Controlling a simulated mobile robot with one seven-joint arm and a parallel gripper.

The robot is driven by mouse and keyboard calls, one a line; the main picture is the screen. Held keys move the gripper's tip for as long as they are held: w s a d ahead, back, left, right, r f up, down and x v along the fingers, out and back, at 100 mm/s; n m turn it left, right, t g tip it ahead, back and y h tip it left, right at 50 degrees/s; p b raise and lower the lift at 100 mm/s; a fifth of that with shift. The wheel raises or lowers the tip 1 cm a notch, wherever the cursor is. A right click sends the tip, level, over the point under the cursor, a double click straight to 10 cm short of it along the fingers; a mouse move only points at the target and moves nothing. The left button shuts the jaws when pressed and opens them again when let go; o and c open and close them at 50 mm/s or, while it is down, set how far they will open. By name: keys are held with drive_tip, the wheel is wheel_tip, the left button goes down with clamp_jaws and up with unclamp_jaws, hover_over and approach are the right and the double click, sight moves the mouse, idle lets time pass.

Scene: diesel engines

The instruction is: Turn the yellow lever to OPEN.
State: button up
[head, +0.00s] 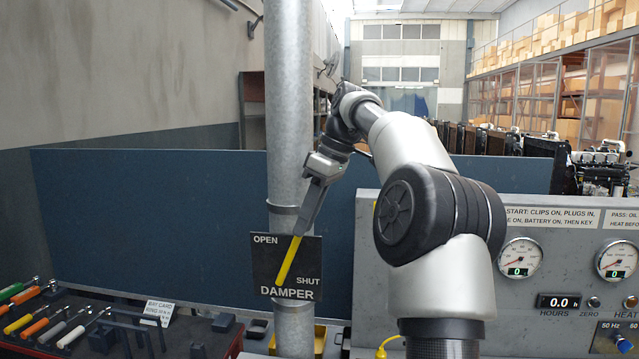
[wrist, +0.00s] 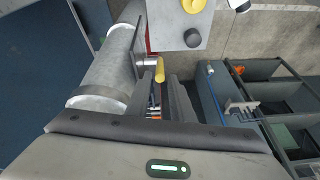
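The yellow lever (head: 287,262) is on a black DAMPER plate (head: 264,269) fixed to a grey vertical pipe (head: 290,110). OPEN is printed at the plate's upper left and SHUT at its right, lower down. The lever slants from upper right to lower left, and its lower end points down near the word DAMPER. My gripper (head: 299,231) comes down from above to the lever's upper end and hides what lies behind it. In the wrist view, the fingers (wrist: 163,88) are apart, with the lever (wrist: 158,70) showing at the gap between their tips. I cannot tell whether they touch it.
A grey gauge panel (head: 510,226) stands right of the plate. A red tool tray (head: 222,340) with several coloured-handled tools lies at lower left. A blue partition (head: 150,212) runs behind the pipe. The wrist view shows dark shelving (wrist: 250,68) at right.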

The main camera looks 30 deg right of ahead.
drive_tip(key=p+v, duration=0.1)
drive_tip(key=v, duration=0.7)
drive_tip(key=shift+r+p, duration=0.2)
drive_tip(key=shift+p, duration=0.1)
